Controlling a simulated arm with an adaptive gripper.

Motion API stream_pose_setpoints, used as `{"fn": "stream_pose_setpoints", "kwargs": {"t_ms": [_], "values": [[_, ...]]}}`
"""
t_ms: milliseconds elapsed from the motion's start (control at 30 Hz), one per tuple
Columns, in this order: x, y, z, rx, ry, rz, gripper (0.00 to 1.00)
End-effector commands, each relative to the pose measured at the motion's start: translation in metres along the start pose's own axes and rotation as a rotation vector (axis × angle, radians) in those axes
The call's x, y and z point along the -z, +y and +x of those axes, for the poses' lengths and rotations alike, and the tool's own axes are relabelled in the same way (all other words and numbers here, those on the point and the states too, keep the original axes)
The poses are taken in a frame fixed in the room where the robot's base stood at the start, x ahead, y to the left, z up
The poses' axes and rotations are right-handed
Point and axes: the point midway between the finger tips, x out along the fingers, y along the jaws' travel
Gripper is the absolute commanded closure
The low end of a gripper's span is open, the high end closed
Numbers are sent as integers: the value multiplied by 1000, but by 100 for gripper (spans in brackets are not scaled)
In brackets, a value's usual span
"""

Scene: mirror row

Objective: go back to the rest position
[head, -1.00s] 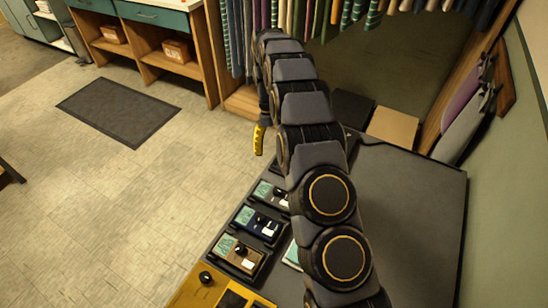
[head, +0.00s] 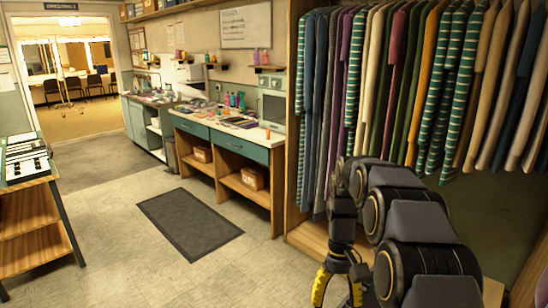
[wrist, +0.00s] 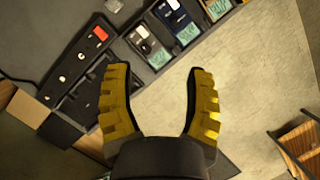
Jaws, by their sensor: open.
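My gripper (head: 338,288) has black and yellow fingers and hangs at the bottom of the head view, right of centre. In the wrist view my gripper (wrist: 160,75) shows its two fingers wide apart with nothing between them. It is above the floor, beside a dark surface that carries several small devices. My arm comes in from the lower right of the head view and bends down to the gripper.
A clothes rack (head: 385,90) with many hanging garments stands close behind my arm. A teal-drawered counter (head: 225,145) stands at the back, a wooden shelf unit (head: 38,225) at left. A dark mat (head: 190,222) lies on open floor. Small devices (wrist: 178,25) show in the wrist view.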

Motion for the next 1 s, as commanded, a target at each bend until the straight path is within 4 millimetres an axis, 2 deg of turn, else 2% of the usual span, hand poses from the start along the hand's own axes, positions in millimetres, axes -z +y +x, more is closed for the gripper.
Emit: {"fn": "stream_pose_setpoints", "kwargs": {"t_ms": [33,133,300,467,600,800,1000], "values": [[-20,-3,-9,-1,12,-7,47],[-54,-8,-20,-3,33,-17,47],[-114,-14,-27,-9,68,-29,47],[-172,-16,-22,-17,99,-34,47],[-220,-16,-8,-23,127,-33,47],[-269,-15,17,-28,155,-26,47],[-288,-14,31,-29,168,-22,47]]}}
